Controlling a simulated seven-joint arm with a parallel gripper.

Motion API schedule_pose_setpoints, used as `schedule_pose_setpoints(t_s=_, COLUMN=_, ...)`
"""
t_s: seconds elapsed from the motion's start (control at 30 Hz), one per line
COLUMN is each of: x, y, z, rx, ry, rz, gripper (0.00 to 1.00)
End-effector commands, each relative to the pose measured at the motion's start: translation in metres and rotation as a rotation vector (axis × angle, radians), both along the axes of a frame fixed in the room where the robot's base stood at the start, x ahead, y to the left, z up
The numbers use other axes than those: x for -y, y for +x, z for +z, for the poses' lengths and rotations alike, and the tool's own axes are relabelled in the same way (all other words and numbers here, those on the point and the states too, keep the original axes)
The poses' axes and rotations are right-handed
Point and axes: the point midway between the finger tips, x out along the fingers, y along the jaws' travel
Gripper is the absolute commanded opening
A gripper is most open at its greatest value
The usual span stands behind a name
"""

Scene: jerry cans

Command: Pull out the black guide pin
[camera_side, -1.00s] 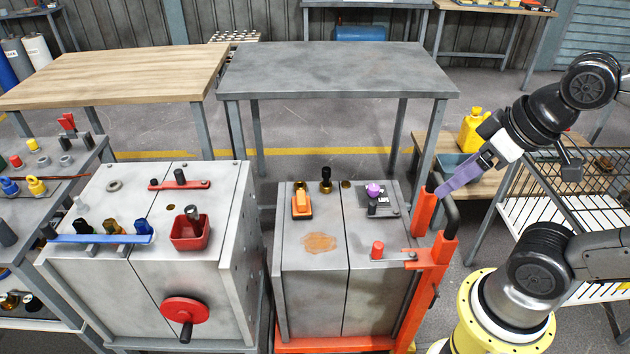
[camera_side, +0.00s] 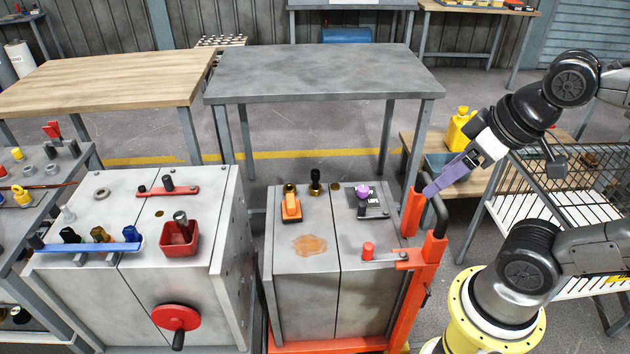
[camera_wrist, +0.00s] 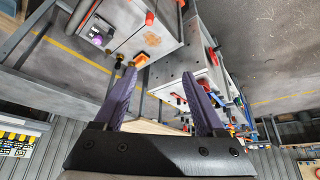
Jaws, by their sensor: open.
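A black-topped pin (camera_side: 315,179) stands upright in a brass collar at the back of the middle grey cabinet (camera_side: 300,222). It looks like the black guide pin. A shorter brass fitting (camera_side: 289,190) is to its left and a brass-ringed hole (camera_side: 336,186) to its right. My gripper (camera_side: 430,191), with purple fingers, is in the air well to the right of the pin, near the orange frame. In the wrist view its two fingers (camera_wrist: 160,78) are spread with nothing between them. Small dark pins beside the orange handle show beyond the left finger; I cannot tell which is which.
An orange handle (camera_side: 291,209), a purple knob (camera_side: 361,191) and a red knob (camera_side: 368,251) stand on the cabinet top. Another cabinet (camera_side: 155,290) stands left.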

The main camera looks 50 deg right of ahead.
Motion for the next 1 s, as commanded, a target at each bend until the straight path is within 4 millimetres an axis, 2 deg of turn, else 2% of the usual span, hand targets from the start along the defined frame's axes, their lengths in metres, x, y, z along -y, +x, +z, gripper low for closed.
schedule_pose_setpoints(t_s=0.27, x=0.0, y=0.004, z=0.002, rx=0.019, ry=0.011, rz=-0.026, gripper=0.74)
schedule_pose_setpoints(t_s=0.43, x=0.004, y=0.034, z=0.04, rx=0.146, ry=0.026, rz=-0.077, gripper=0.74)
schedule_pose_setpoints(t_s=0.53, x=0.009, y=0.067, z=0.065, rx=0.2, ry=0.035, rz=-0.115, gripper=0.74)
schedule_pose_setpoints(t_s=0.7, x=0.019, y=0.124, z=0.092, rx=0.245, ry=0.04, rz=-0.175, gripper=0.74)
schedule_pose_setpoints(t_s=0.87, x=0.035, y=0.192, z=0.103, rx=0.263, ry=0.043, rz=-0.235, gripper=0.74)
schedule_pose_setpoints(t_s=1.0, x=0.053, y=0.252, z=0.097, rx=0.267, ry=0.044, rz=-0.286, gripper=0.74)
